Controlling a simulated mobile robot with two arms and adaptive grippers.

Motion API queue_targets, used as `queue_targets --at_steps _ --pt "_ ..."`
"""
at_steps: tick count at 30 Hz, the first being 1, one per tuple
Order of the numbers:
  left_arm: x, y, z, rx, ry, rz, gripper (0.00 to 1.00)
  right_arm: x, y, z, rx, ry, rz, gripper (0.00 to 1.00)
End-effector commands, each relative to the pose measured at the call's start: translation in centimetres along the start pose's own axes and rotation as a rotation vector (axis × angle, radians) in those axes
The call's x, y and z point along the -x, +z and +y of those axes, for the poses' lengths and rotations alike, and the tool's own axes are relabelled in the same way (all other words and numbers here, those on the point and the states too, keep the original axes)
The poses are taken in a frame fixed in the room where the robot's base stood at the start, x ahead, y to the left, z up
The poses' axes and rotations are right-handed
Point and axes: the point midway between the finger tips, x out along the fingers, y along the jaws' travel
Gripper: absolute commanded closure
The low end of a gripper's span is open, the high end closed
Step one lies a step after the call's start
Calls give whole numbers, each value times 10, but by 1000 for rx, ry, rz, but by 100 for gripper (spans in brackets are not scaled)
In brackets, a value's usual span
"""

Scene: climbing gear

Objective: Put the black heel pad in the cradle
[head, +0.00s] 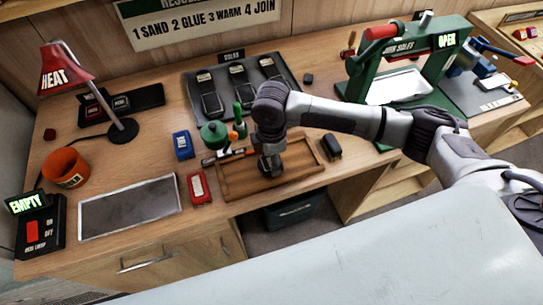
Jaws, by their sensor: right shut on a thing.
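My right gripper (270,172) is low over the brown wooden tray (305,183), fingers pointing down. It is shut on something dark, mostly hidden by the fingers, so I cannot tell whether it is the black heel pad. A small black block (308,78) lies right of the soles rack, and a dark rounded block (332,146) stands right of the tray. I cannot tell which thing is the cradle. The green press (405,60), marked JOIN SOLES and OPEN, stands at the back right with a pale plate (398,87). My left gripper is not in view.
A black rack (190,90) holds several dark soles. A red heat lamp (65,68), an orange cup (66,168), a grey mat (130,208), a blue block (182,145) and a red block (199,188) are to the left. A green-topped tool (213,134) stands close beside my gripper.

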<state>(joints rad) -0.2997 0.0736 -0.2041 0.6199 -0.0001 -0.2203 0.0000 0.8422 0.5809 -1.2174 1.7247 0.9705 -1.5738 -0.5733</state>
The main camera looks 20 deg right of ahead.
Motion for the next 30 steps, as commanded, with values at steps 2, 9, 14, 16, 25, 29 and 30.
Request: queue_targets --at_steps 2,9,14,16,25,29,30 --pt "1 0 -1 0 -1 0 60 -3 0 0 1 0 1 75" --pt "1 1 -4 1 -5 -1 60 -4 0 0 0 1 2 75" --pt "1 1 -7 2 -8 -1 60 -6 0 0 0 0 1 31" --pt "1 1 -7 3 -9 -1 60 -6 0 0 0 0 1 19" --pt "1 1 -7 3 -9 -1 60 -6 0 0 -1 1 1 15" --pt "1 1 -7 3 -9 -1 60 -5 0 0 0 1 1 15" --pt "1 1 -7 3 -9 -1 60 -3 0 0 0 2 1 15"
